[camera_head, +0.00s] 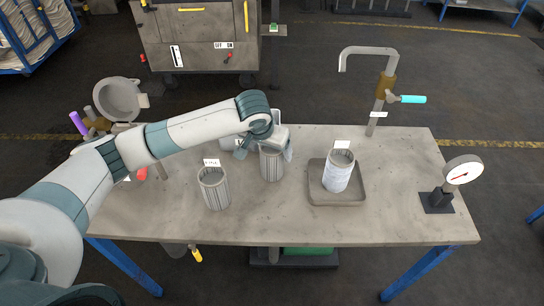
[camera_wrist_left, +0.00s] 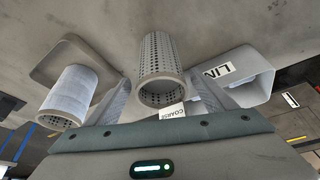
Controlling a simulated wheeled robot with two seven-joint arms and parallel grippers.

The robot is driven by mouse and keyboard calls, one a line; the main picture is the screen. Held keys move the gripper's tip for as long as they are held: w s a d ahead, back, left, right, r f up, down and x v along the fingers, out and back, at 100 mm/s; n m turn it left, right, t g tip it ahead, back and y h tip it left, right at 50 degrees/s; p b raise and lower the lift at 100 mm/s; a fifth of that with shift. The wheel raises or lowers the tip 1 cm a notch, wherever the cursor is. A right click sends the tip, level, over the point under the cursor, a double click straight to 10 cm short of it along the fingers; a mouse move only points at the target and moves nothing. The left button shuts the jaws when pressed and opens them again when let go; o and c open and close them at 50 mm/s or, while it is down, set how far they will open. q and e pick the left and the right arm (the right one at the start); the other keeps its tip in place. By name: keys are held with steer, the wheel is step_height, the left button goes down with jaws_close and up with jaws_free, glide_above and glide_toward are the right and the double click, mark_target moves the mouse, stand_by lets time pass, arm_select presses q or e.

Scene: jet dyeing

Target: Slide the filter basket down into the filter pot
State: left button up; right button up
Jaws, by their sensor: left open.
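Three cylindrical baskets stand on the table. A perforated grey basket (camera_head: 271,166) is under my left gripper (camera_head: 276,147). In the left wrist view this basket (camera_wrist_left: 162,62) lies between the two open fingers, with a tag reading "COARSE" by its rim. I cannot tell whether the fingers touch it. A second grey basket (camera_head: 214,190) with a tag stands to its left. A white-wrapped basket (camera_head: 337,176) stands in a shallow tray (camera_head: 325,199); it also shows in the wrist view (camera_wrist_left: 70,95). What looks like the filter pot (camera_head: 121,98) is open at the far left. My right gripper is out of view.
A grey bin (camera_wrist_left: 258,82) with a partly readable "LIN" label is beside the gripper. A bent pipe with a cyan-handled valve (camera_head: 408,99) and a dial gauge (camera_head: 462,171) stand at the right. The front of the table (camera_head: 270,225) is clear.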

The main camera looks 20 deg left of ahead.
arm_select(q)
steer(key=shift+w+f+p, duration=0.15)
steer(key=shift+f+p, duration=0.35)
steer(key=shift+f, duration=0.15)
steer(key=p+x, duration=0.1)
steer(key=x, duration=0.2)
steer(key=shift+w+f, duration=0.1)
steer(key=shift+f, duration=0.35)
steer(key=c, duration=1.4)
steer(key=shift+r, duration=0.2)
